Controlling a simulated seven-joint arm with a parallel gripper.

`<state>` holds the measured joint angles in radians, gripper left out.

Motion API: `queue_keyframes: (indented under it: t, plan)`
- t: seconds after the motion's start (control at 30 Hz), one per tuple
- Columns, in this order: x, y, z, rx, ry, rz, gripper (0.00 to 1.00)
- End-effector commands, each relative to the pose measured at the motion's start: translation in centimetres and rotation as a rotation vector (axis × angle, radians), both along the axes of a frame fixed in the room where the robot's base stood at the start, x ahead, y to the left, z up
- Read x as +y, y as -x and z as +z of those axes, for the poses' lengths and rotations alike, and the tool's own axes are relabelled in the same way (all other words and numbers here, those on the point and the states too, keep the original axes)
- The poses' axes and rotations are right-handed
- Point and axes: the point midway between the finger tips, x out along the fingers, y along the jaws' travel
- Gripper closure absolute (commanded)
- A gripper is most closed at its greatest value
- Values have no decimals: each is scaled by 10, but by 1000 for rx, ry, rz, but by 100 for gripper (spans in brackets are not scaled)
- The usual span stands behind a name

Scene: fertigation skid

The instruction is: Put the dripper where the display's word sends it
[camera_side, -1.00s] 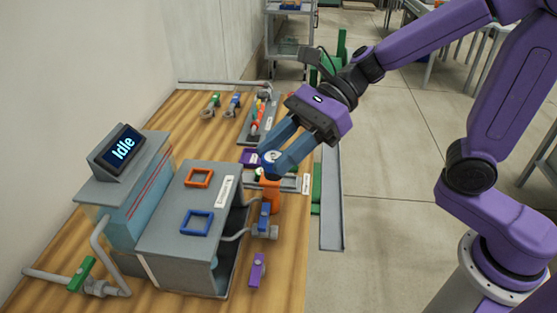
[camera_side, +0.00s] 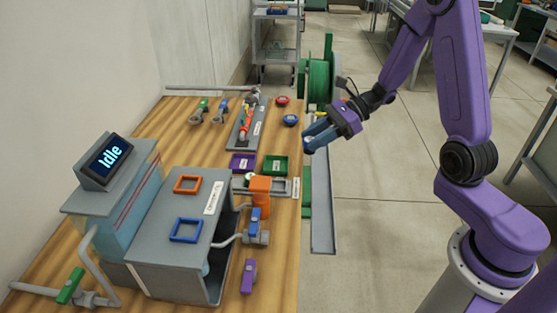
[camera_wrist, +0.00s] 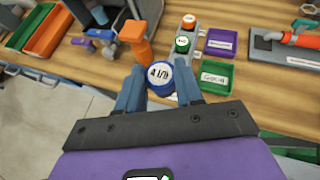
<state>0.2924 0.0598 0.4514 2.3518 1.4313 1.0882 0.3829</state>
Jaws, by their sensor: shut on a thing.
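My gripper (camera_side: 310,140) is shut on a round blue dripper with a white top (camera_wrist: 160,76), seen between the fingertips in the wrist view (camera_wrist: 160,88). Its label seems to read "4 l/h". It is held in the air near the table's right edge. The display (camera_side: 108,157) on the grey-blue unit reads "Idle". A purple tray (camera_side: 242,163) and a green tray (camera_side: 275,166) stand side by side, both labelled and empty.
An orange post (camera_side: 260,188) rises beside the rack. Orange (camera_side: 187,184) and blue (camera_side: 186,230) square frames lie on the grey cabinet. A red disc (camera_side: 282,100) and a blue disc (camera_side: 290,120) are at the back right. A grey tray (camera_side: 246,130) holds an orange-red pipe.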

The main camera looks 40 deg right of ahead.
Motion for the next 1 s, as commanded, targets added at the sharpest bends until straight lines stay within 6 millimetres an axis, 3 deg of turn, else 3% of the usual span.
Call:
queue_keyframes:
  t: [0.37, 0.6, 1.0]
  plan:
    - [7, -74, -34, 0, 1, 5, 97]
    - [9, -100, -68, 3, 0, 4, 97]
    - [10, -121, -95, 3, 0, 3, 97]
